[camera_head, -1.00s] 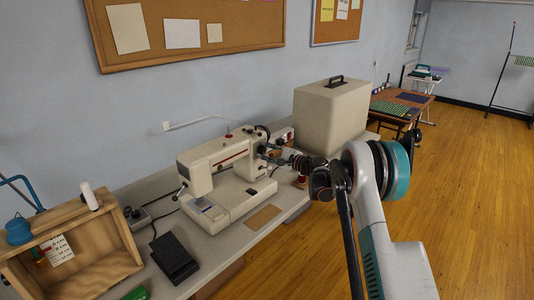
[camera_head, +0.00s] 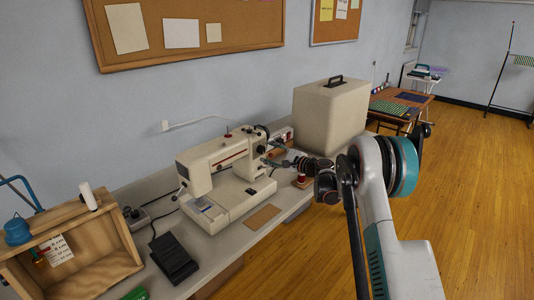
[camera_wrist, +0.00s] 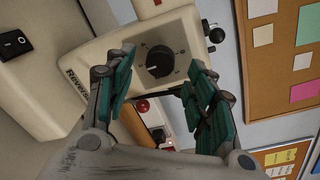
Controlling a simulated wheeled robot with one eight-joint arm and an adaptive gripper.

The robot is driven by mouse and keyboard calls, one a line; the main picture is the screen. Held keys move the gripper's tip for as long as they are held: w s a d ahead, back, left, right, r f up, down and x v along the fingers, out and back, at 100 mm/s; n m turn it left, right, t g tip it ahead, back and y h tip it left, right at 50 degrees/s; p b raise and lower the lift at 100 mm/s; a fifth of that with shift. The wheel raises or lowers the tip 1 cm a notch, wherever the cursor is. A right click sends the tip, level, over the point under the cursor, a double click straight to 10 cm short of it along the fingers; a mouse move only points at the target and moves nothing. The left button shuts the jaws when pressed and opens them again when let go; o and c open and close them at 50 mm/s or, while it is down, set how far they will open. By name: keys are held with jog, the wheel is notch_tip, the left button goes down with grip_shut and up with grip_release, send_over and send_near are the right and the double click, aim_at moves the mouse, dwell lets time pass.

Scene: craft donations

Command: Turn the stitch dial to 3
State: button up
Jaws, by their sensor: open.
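The cream sewing machine (camera_head: 222,175) stands on the table, with its right end facing my gripper. The dark round stitch dial (camera_wrist: 160,61) shows on a pale plate on that end in the wrist view. Small marks ring the dial, but I cannot read its setting. My gripper (camera_wrist: 160,76) is open, with one teal finger on each side of the dial in the picture. I cannot tell whether either finger touches it. In the head view my gripper (camera_head: 275,156) is small beside the machine's right end.
A beige case (camera_head: 331,118) stands behind and right of my gripper. A red thread spool (camera_head: 301,181) sits near the table's front edge, below my wrist. A black foot pedal (camera_head: 174,258) and a wooden box (camera_head: 105,268) are at the left. A black switch (camera_wrist: 14,44) shows on the machine.

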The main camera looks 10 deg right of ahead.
jog(key=v, duration=0.9)
jog(key=shift+s, duration=0.2)
jog(key=shift+d, duration=0.15)
jog(key=s+a+r+n+g+h, duration=0.25)
jog(key=s+a+r+n, duration=0.2)
jog(key=s+r, duration=0.4)
jog(key=s+a+r+n+g+h, duration=0.2)
jog(key=s+a+r+n+g, duration=0.25)
jog(key=s, duration=0.75)
jog(key=s+f+n+h, duration=0.1)
jog(key=s+n+h, duration=0.1)
jog(key=s, duration=0.8)
jog(key=s+d+f+n+h, duration=0.1)
jog(key=s+f+n+h, duration=0.1)
jog(key=s, duration=0.8)
jog(key=s+f+n+h, duration=0.1)
jog(key=s+n, duration=0.3)
jog(key=s, duration=0.6)
jog(key=shift+s+d+f+h, duration=0.3)
jog(key=shift+f+h, duration=0.1)
jog(key=shift+h, duration=0.25)
